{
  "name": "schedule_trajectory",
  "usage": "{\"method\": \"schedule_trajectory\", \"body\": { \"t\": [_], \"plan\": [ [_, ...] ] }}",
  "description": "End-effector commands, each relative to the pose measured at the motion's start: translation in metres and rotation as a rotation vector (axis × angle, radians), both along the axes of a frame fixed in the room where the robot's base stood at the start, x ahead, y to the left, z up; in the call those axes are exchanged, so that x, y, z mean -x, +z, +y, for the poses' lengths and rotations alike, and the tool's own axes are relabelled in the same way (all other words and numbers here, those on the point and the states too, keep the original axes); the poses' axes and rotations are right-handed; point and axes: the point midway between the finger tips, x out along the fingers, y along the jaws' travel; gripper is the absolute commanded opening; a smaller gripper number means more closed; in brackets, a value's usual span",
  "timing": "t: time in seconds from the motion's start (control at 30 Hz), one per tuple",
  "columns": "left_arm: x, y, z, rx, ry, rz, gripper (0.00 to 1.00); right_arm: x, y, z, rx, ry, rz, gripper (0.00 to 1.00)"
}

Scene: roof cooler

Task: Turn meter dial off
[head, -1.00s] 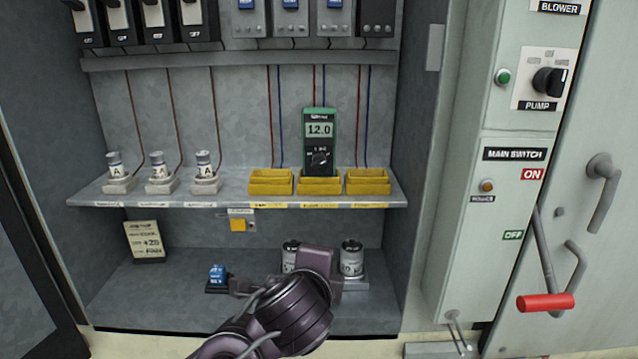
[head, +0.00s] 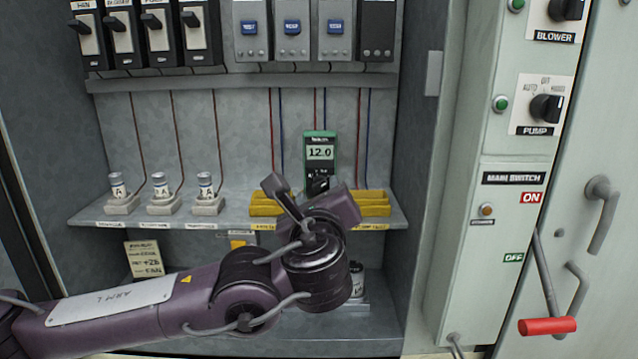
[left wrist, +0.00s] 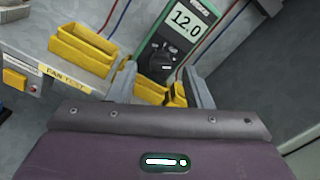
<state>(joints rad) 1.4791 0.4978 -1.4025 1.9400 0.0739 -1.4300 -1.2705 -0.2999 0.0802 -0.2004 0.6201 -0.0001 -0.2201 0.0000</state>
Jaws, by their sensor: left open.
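The green meter (head: 321,146) stands upright at the yellow holders on the shelf, and its display reads 12.0. Its black dial (head: 317,184) is partly hidden behind my gripper in the head view. In the left wrist view the meter (left wrist: 203,18) is tilted in the picture and its round dark dial (left wrist: 160,58) shows just beyond my fingertips. My left gripper (head: 297,187) is open and empty in front of the meter's lower part. In the left wrist view its two fingers (left wrist: 160,80) are spread, with the dial between and beyond them. My right gripper is not in view.
Yellow holders (left wrist: 82,50) flank the meter, close to my fingers. Several fuses marked A (head: 163,188) stand at the left of the shelf (head: 110,223). Breakers (head: 155,38) hang above. A red-handled lever (head: 547,326) is at the right. Thin wires run behind the meter.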

Motion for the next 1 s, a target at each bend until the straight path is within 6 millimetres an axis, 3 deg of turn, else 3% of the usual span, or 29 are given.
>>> {"method": "schedule_trajectory", "body": {
  "t": [0.2,0.5,0.83,1.0],
  "plan": [
    [-0.022,0.001,-0.001,0.001,-0.001,0.000,0.46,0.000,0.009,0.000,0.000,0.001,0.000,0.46],
    [-0.026,0.000,-0.001,0.002,-0.001,0.000,0.46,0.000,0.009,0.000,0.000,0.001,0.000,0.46],
    [-0.025,0.000,-0.001,0.002,-0.001,0.000,0.04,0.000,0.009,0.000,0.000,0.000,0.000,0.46],
    [-0.025,-0.001,0.000,0.007,-0.001,0.000,0.01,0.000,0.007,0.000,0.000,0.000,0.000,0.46]
  ]
}}
